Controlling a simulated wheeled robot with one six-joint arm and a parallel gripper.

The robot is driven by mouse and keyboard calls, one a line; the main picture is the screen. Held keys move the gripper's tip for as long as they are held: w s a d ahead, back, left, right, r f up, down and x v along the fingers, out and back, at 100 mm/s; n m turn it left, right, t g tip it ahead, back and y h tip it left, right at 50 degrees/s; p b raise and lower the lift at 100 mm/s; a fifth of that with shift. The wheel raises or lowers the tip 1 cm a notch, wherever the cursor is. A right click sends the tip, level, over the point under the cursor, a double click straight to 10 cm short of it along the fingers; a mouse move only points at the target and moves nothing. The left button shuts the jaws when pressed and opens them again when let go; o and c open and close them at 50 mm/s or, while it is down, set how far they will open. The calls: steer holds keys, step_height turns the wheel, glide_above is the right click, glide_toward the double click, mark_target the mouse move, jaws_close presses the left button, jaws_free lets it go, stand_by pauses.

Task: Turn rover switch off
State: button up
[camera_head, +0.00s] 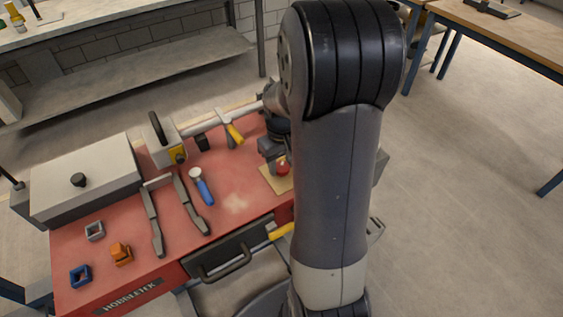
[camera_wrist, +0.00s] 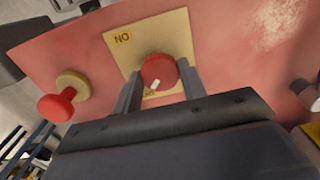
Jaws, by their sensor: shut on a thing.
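The rover switch is a round red knob (camera_wrist: 160,68) with a white mark, on a pale yellow plate (camera_wrist: 120,46). The plate has an upper label with the letters N and O. A lower label is mostly hidden by the knob and gripper. The white mark points down towards the lower label. My gripper (camera_wrist: 160,80) has a finger on each side of the knob and is shut on it. In the head view the red knob (camera_head: 283,169) shows at the panel's right, just below my gripper (camera_head: 272,158), with my arm covering the area beside it.
A red button with a yellow collar (camera_wrist: 62,100) stands left of the plate. On the red worktop (camera_head: 235,203) are a grey box (camera_head: 85,180), a blue-handled tool (camera_head: 202,188), dark bars (camera_head: 190,203) and small blocks (camera_head: 121,254). A drawer handle (camera_head: 225,266) juts from the front.

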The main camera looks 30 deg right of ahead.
mark_target(281, 166)
steer(key=o, duration=1)
steer(key=shift+c, duration=0.2)
steer(key=shift+r, duration=0.15)
step_height(281, 166, up, 11)
steer(key=shift+f, duration=0.2)
step_height(281, 166, down, 11)
steer(key=shift+f, duration=0.1)
steer(key=shift+m, duration=0.3)
